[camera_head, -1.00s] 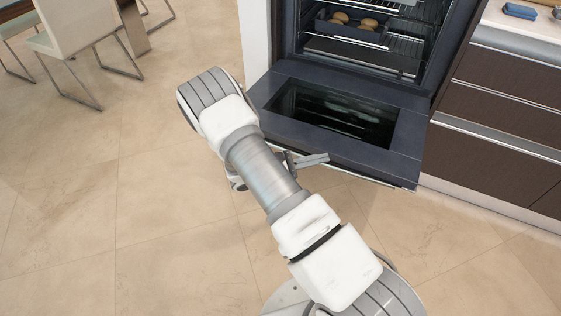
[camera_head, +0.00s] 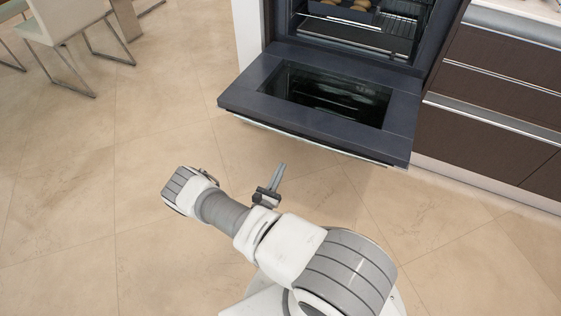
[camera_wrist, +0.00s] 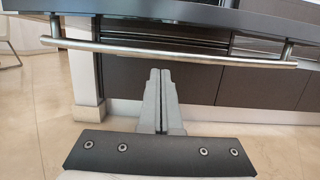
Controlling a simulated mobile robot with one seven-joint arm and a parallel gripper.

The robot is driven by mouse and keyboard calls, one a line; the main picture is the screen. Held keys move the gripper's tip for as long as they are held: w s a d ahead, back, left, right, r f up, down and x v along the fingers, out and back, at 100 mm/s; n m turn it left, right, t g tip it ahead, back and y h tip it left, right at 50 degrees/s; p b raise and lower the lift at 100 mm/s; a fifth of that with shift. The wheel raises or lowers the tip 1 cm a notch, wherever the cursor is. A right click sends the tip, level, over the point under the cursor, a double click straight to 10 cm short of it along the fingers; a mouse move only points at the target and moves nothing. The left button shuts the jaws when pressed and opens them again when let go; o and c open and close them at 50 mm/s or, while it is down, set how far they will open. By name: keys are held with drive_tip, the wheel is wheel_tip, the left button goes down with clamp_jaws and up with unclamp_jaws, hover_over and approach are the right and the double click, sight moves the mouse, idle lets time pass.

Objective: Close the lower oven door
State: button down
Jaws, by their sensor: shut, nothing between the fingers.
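The lower oven door (camera_head: 400,130) hangs open, folded down to about level, with its dark glass window facing up. In the wrist view the door's edge (camera_wrist: 225,18) runs across the top, and its metal bar handle (camera_wrist: 180,54) hangs below it. My gripper (camera_head: 281,168) is in front of the door and lower than it, apart from it. In the wrist view my gripper (camera_wrist: 160,73) is shut and empty, its fingertips pointing toward the space just under the handle. Whether the tips touch the handle cannot be told.
The oven cavity (camera_head: 370,38) holds a rack and a dark tray (camera_head: 335,14) with round buns. Brown drawers (camera_head: 500,95) stand to the right. A chair (camera_head: 70,25) is at the far left. The tiled floor (camera_head: 110,210) is clear at left.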

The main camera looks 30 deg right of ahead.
drive_tip(key=w+d+r+b, duration=0.2)
drive_tip(key=w+d+r, duration=0.3)
drive_tip(key=d, duration=0.1)
drive_tip(key=shift+d+r, duration=0.3)
drive_tip(key=shift+r, duration=0.1)
